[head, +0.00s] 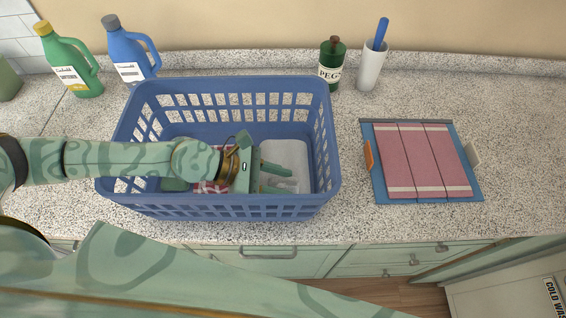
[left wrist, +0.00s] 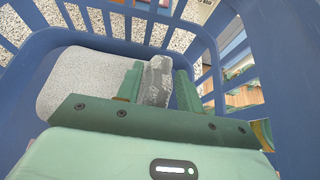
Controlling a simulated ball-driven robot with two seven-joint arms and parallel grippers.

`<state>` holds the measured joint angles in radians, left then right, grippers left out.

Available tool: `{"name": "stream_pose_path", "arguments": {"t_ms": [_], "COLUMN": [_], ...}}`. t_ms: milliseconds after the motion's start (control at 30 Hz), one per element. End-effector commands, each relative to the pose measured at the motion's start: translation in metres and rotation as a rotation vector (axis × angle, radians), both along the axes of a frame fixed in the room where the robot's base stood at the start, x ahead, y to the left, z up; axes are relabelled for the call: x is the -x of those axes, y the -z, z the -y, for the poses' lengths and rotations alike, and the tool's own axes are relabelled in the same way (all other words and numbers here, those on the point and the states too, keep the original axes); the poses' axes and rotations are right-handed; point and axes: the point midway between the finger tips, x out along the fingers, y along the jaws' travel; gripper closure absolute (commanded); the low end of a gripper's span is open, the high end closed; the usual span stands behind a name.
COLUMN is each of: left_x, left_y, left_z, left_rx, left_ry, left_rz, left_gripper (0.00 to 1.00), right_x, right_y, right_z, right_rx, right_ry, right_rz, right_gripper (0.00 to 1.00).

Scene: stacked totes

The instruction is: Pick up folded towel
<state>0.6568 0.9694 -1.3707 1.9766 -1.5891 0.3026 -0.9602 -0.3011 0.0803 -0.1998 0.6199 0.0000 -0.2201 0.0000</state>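A pink towel with pale end stripes (head: 420,160) lies flat on the blue folding board (head: 378,185), apart from both grippers. The blue laundry basket (head: 235,88) stands left of it. My left gripper (head: 285,178) is inside the basket, near its right end. In the left wrist view its fingers (left wrist: 160,88) are a little apart, with a small grey cloth piece (left wrist: 156,80) filling the gap between them. A pale grey folded cloth (head: 290,152) lies beside the fingers; it also shows in the left wrist view (left wrist: 80,85). My right gripper is not in view.
A red checked cloth (head: 205,187) is partly hidden under my left arm in the basket. A green jug (head: 75,65), a blue jug (head: 130,55), a pegs bottle (head: 331,62) and a white cup (head: 370,70) stand behind. The counter right of the board is clear.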

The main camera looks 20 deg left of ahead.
Motion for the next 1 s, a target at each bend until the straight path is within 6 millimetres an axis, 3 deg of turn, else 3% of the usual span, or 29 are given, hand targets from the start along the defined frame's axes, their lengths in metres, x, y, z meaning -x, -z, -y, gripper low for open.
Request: {"name": "stream_pose_path", "arguments": {"t_ms": [300, 433, 467, 833, 1000], "left_x": [-0.002, -0.002, -0.002, -0.003, -0.003], "left_y": [0.005, 0.005, 0.005, 0.002, -0.017], "left_z": [0.008, 0.008, 0.008, 0.008, 0.008], "left_rx": [0.0, 0.0, 0.0, 0.0, 0.0], "left_ry": [0.0, 0.0, 0.0, 0.0, 0.001], "left_rz": [0.0, 0.0, 0.0, 0.002, 0.006], "left_gripper": [0.63, 0.96, 1.0, 1.0, 1.0], "right_x": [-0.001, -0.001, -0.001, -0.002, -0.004], "right_y": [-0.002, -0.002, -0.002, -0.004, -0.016], "right_z": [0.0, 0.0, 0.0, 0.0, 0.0], "right_rx": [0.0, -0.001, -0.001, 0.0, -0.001], "right_ry": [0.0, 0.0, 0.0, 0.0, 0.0], "right_rz": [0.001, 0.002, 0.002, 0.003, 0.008], "right_gripper": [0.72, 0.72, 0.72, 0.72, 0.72]}}
